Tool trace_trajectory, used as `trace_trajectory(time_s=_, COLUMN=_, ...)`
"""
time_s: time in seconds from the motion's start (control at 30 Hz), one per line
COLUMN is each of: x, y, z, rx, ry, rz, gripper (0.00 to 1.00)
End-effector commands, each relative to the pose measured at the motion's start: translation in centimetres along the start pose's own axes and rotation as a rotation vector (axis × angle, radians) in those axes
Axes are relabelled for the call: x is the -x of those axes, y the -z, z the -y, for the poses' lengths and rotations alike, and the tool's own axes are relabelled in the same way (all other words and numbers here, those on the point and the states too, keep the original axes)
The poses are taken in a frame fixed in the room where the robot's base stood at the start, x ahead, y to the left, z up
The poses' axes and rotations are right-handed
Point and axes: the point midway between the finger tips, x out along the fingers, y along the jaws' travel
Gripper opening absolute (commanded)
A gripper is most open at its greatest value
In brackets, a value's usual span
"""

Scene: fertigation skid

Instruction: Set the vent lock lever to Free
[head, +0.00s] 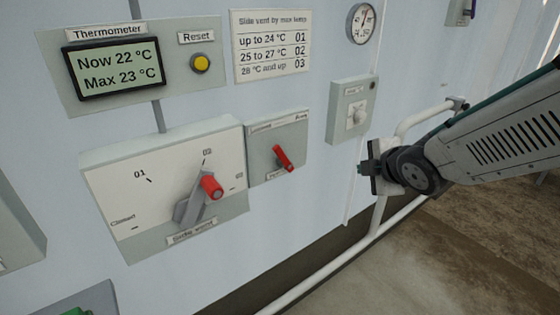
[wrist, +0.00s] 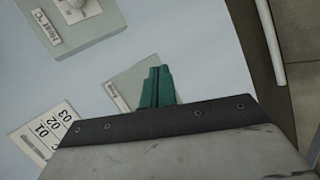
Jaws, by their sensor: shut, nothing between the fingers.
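The vent lock lever (head: 283,158) is a small red lever on a grey-white plate (head: 262,174), right of the large dial box. It slants from upper left to lower right, with its thicker end low. The plate's small labels are too blurred to read for sure. My gripper (head: 364,169) is right of the lever, apart from it, in front of the wall. In the wrist view the green fingers (wrist: 158,84) are shut and empty. They cover part of a grey plate (wrist: 125,90), and no lever shows there.
The large dial box (head: 120,190) has a grey handle with a red knob (head: 211,187), close left of the plate. A small knob box (head: 352,108) is above right. A white pipe (head: 330,255) runs low along the wall. A thermometer panel (head: 115,68) and vent sign (head: 270,47) are above.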

Motion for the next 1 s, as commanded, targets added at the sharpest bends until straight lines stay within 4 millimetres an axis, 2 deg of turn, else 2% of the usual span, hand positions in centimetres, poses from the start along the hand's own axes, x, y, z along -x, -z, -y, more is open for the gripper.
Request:
trace_trajectory(time_s=0.03, x=-1.8, y=1.8, z=0.2, rx=0.134, ry=-0.045, rz=-0.079, gripper=0.0)
trace_trajectory(time_s=0.13, x=-3.9, y=5.7, z=0.1, rx=0.393, ry=-0.185, rz=-0.241, gripper=0.0)
trace_trajectory(time_s=0.3, x=-4.8, y=11.2, z=1.0, rx=0.675, ry=-0.416, rz=-0.448, gripper=0.0)
trace_trajectory(time_s=0.4, x=-4.5, y=12.9, z=1.5, rx=0.754, ry=-0.512, rz=-0.514, gripper=0.0)
trace_trajectory(time_s=0.53, x=-4.2, y=14.0, z=1.7, rx=0.797, ry=-0.578, rz=-0.551, gripper=0.0)
trace_trajectory(time_s=1.0, x=-4.6, y=14.6, z=1.5, rx=0.803, ry=-0.589, rz=-0.556, gripper=0.0)
